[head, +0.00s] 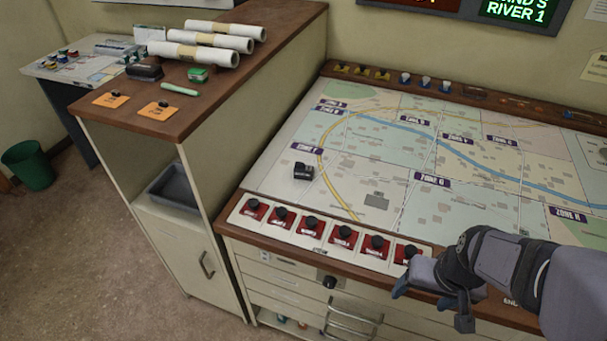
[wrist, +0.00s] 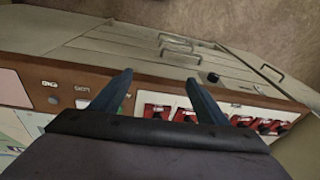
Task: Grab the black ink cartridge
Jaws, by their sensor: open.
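A small black block (head: 303,172) lies on the left part of the map, behind the row of red panels with black knobs; it may be the black ink cartridge, but I cannot be sure. Another dark, box-like object (head: 145,71) lies on top of the wooden cabinet. My gripper (head: 432,303) is at the console's front edge, right of the red panels and well to the right of and nearer than the black block. It also shows in the wrist view (wrist: 160,78), with its fingers apart and nothing between them. The black block does not show there.
Red panels with black knobs (head: 312,226) line the console's front left edge. Drawers (head: 290,285) are below. The map (head: 400,150) is mostly clear.

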